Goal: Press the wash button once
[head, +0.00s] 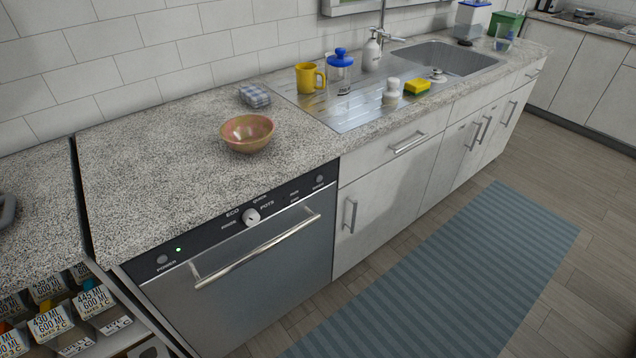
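A dishwasher (240,285) with a steel door is built in under the speckled counter. Its door looks shut, with a bar handle (258,250) across the top. A pale dial (252,216) sits mid-panel, ringed by labels including ECO, QUICK and POTS. Another round button (319,179) is at the panel's right end; its label is too small to read. I cannot make out the word "wash". My gripper is not in view.
A yellow mug (309,78), sponge (417,86) and bottles stand by the sink (450,60). A blue striped mat (450,280) covers the floor. Labelled bins (50,325) are at lower left.

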